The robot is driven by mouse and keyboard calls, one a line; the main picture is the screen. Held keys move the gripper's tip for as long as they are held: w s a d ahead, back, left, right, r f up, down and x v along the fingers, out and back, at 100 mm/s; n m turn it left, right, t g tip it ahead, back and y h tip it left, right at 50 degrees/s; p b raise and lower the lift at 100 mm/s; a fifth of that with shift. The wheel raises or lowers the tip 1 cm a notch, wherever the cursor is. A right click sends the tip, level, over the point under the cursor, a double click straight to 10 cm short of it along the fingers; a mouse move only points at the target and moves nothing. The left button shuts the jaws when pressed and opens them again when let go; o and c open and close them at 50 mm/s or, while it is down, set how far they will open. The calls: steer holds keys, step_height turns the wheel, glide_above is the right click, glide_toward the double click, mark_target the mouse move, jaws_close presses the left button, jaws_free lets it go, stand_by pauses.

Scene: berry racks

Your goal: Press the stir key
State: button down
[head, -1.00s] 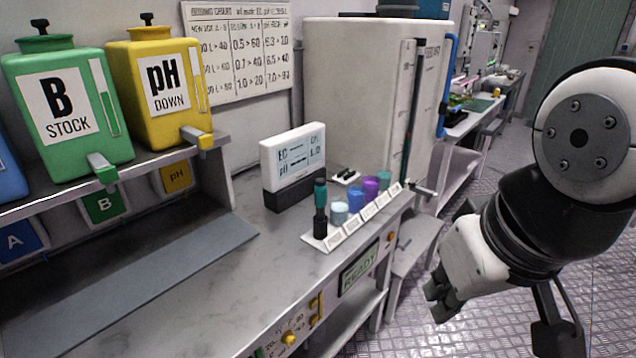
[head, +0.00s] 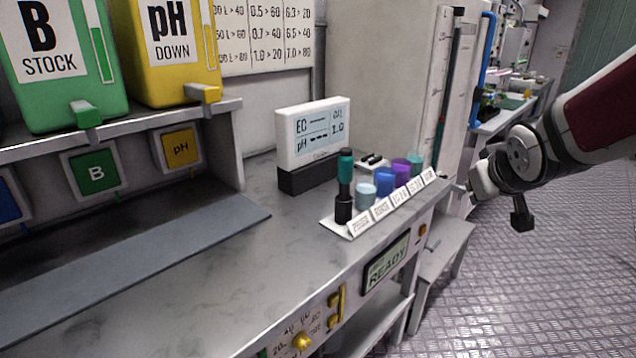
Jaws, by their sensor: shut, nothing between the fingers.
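No label reading "stir" is legible. A small orange button (head: 422,230) sits on the bench's front panel, right of a display (head: 387,263) reading READY; I cannot tell whether it is the stir key. A yellow knob (head: 302,341) and a yellow slotted fitting (head: 336,308) are lower left on the same panel. My gripper (head: 476,190) is shut and empty. In the picture it is above and to the right of the orange button, beside the bench's far right end, apart from the button. Its fingertips are small and partly unclear.
A rack (head: 352,233) of coloured vials and a dark pen-like probe (head: 345,185) stand near the bench's front edge. Behind are an EC/pH meter (head: 313,130) and a large white tank (head: 385,75). Green (head: 62,100) and yellow (head: 150,80) stock bottles sit on a shelf. The floor at right is open.

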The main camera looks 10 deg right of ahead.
mark_target(423, 230)
steer(key=w+d+f+n+t+y+b, duration=0.1)
steer(key=w+d+f+b, duration=0.3)
steer(key=f, duration=0.5)
steer(key=w+d+f+n+t+b, duration=0.2)
steer(key=w+d+f+b, duration=0.3)
steer(key=f, duration=0.5)
steer(key=w+d+f+n+t+y+b, duration=0.1)
steer(key=w+d+f+b, duration=0.3)
steer(key=f, duration=0.6)
steer(key=t+b, duration=0.1)
steer(key=b, duration=0.1)
steer(key=shift+w+d+y+b, duration=0.3)
steer(key=shift+d+b, duration=0.05)
steer(key=shift+d, duration=0.05)
steer(key=w+a, duration=0.5)
steer(key=w, duration=0.2)
steer(key=shift+a, duration=0.2)
steer(key=shift+a+b, duration=0.1)
steer(key=shift+b, duration=0.2)
steer(key=shift+w+a, duration=0.2)
steer(key=shift+w, duration=0.1)
